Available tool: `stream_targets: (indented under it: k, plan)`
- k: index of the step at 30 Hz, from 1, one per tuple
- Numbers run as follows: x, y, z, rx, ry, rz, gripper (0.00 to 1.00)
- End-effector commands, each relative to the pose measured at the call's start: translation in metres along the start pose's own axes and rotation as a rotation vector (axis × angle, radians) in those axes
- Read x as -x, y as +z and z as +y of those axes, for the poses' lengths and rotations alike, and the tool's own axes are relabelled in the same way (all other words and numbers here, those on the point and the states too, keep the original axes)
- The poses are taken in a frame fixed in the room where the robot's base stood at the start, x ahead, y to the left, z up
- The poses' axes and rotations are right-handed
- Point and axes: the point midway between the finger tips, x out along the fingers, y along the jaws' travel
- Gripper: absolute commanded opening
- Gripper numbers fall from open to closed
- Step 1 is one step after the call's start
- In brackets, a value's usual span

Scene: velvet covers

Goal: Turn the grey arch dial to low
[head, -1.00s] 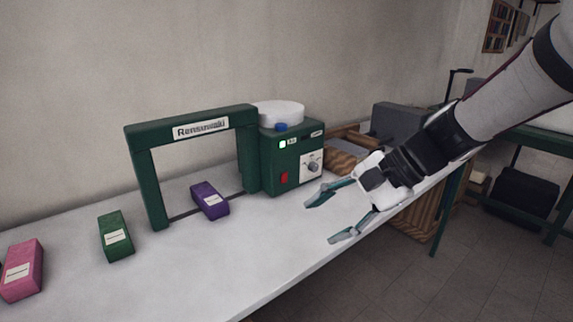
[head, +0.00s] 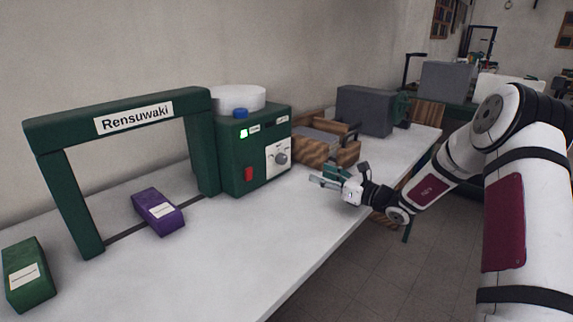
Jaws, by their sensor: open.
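The grey dial (head: 282,158) sits on a pale plate on the front of the green control box (head: 235,165), right of a red switch (head: 249,174). The box joins the green arch (head: 50,128) labelled "Rensuwaki". The dial's markings are too small to read. My gripper (head: 318,174) is open and empty, to the right of the dial and apart from it, above the table's front edge. Its fingers point left toward the box.
A purple block (head: 158,211) lies under the arch on the white table (head: 225,255), and a green block (head: 27,274) lies to its left. A wooden crate (head: 318,148) and a grey machine (head: 365,108) stand behind my gripper.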

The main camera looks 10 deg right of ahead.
Motion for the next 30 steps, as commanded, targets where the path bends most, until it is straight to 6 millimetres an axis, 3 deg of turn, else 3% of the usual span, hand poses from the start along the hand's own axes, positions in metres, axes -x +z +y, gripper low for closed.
stream_targets:
  k: [5, 21, 30]
  plan:
    - [-0.021, 0.000, 0.001, 0.001, 0.003, -0.001, 0.51]
    - [-0.118, -0.001, 0.002, 0.003, 0.004, 0.000, 0.51]
    - [-0.136, 0.000, 0.001, 0.001, 0.002, 0.001, 0.51]
